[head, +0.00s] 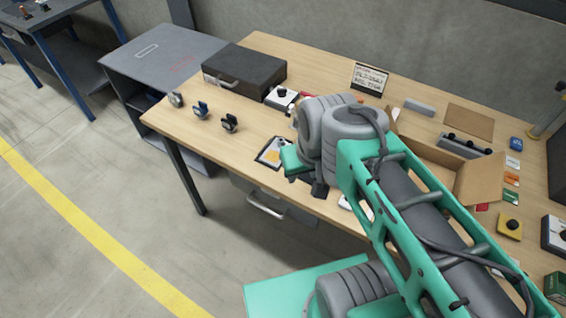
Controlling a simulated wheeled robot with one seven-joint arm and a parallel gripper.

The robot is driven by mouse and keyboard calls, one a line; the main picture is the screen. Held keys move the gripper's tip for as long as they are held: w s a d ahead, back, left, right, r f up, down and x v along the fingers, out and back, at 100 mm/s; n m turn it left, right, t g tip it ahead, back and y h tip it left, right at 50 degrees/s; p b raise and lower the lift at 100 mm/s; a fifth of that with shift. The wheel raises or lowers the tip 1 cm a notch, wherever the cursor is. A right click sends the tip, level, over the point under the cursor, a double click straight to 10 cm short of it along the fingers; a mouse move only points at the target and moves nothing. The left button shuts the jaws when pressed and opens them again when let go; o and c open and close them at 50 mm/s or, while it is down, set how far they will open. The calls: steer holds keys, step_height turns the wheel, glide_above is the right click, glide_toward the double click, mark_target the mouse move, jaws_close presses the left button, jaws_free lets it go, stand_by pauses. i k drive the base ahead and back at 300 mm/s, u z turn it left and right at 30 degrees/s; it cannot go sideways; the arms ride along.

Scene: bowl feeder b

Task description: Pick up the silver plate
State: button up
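I cannot pick out a silver plate with certainty. A small flat grey piece (419,108) lies on the far right part of the wooden table (330,88); I cannot tell whether it is the plate. My arm crosses the right half of the head view and hides part of the table. My gripper (319,188) seems to be the dark part pointing down below the grey wrist, over the front of the table. Its fingers are too small and covered to show whether they are open or shut.
A dark case (244,70) lies at the table's back left. Small clamp-like items (201,110) stand near the left edge. A tablet-like item (272,152) lies by the gripper. An open cardboard box (480,180) stands right of my arm. A sign (369,78) stands behind.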

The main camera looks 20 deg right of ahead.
mark_target(271, 157)
steer(key=u, duration=0.05)
steer(key=k, duration=0.25)
steer(key=u, duration=2)
steer(key=i, duration=1.7)
steer(key=z, duration=2.45)
